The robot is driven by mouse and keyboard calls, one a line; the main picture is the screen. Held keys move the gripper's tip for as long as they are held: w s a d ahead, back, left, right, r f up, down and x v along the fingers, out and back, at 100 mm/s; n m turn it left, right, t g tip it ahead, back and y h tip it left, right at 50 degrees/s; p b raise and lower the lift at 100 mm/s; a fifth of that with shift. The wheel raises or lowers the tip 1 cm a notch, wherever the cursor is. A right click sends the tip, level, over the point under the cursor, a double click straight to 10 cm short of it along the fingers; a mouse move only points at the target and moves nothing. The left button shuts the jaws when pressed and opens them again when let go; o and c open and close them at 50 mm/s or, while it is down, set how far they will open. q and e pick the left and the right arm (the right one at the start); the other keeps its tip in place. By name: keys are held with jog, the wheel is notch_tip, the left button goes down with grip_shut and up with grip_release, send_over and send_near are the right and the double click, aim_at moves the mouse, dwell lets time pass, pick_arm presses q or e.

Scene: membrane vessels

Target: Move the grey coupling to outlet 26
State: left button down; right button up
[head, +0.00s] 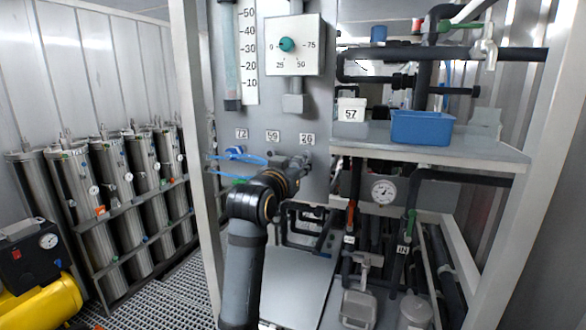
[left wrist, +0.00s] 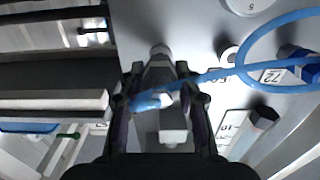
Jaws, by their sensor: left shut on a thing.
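My left gripper (head: 297,166) is at the grey panel just below the label 26 (head: 307,139). In the left wrist view, the gripper (left wrist: 160,98) is shut on a grey coupling (left wrist: 172,122), which lies between its two fingers. A round grey stub (left wrist: 160,52) shows straight ahead of the coupling, by the panel. I cannot tell whether coupling and stub are joined. The outlet below label 26 is mostly hidden by the gripper in the head view. My right gripper is not in view.
A blue fitting (head: 235,152) sits under label 72 (head: 242,133), left of label 56 (head: 273,136). A blue hose (left wrist: 225,72) crosses close to my left gripper. A shelf (head: 440,150) with a blue bin (head: 422,127) juts out on the right, with dark pipes below.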

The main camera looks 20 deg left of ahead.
pick_arm(q)
jog(key=shift+w, duration=0.65)
jog(key=shift+r, duration=0.1)
dwell(0.3)
jog(key=shift+p, duration=0.6)
dwell(1.1)
jog(key=shift+w, duration=0.55)
dwell(0.4)
jog(key=c, duration=0.8)
grip_release()
jog(key=shift+c, duration=0.2)
jog(key=s, duration=1.2)
jog(key=shift+a, duration=0.2)
